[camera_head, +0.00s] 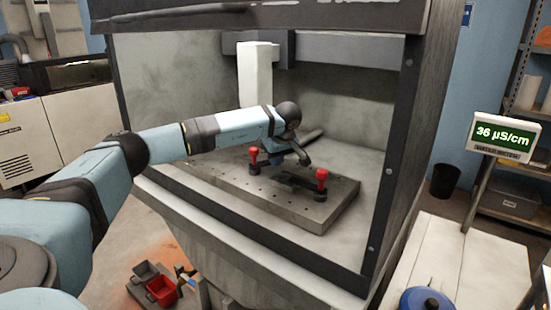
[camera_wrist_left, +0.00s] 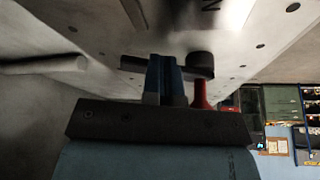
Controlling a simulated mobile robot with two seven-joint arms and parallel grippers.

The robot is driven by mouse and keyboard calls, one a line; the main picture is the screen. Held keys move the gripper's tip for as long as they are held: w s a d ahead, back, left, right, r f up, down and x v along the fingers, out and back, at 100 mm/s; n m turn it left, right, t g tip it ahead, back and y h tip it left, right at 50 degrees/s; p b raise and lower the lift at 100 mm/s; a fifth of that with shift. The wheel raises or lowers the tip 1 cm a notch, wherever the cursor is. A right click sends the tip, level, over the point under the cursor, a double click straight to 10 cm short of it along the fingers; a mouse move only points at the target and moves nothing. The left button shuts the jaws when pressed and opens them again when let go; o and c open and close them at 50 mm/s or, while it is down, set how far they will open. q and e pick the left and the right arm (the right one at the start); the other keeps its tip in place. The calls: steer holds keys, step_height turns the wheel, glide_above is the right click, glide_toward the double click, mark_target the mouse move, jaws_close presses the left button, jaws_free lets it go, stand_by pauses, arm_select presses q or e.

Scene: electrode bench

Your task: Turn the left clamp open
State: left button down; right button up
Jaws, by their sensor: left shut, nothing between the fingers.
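The left clamp (camera_head: 253,157) has a red upright handle on a dark base and stands on the grey plate with holes (camera_head: 338,207). The right clamp (camera_head: 321,176), also red-handled, stands upright near the plate's right side. My left gripper (camera_head: 277,162) reaches in from the left and is low over the plate, just right of the left clamp. In the left wrist view its blue fingers (camera_wrist_left: 165,82) are together and empty. A red handle (camera_wrist_left: 201,92) shows close beside them, with a dark clamp part (camera_wrist_left: 200,62) by it. Whether the fingers touch it I cannot tell. My right gripper is out of view.
The cabinet's dark frame (camera_head: 392,150) encloses the plate at the right and above. A white column (camera_head: 256,75) stands behind. A dark flat piece (camera_head: 297,184) lies between the clamps. The plate's front is clear. A display (camera_head: 503,137) reads 36 µS/cm.

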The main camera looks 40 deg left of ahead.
arm_select(q)
steer(key=shift+w+a+r+n+g+p, duration=0.15)
steer(key=shift+w+a+n+g+p, duration=0.2)
steer(key=shift+n+p, duration=0.65)
steer(key=shift+w+a+p, duration=0.2)
steer(key=shift+a+p, duration=0.1)
steer(key=shift+p, duration=0.35)
steer(key=shift+w+a+p, duration=0.2)
steer(key=shift+a+p, duration=0.15)
steer(key=shift+p, duration=0.15)
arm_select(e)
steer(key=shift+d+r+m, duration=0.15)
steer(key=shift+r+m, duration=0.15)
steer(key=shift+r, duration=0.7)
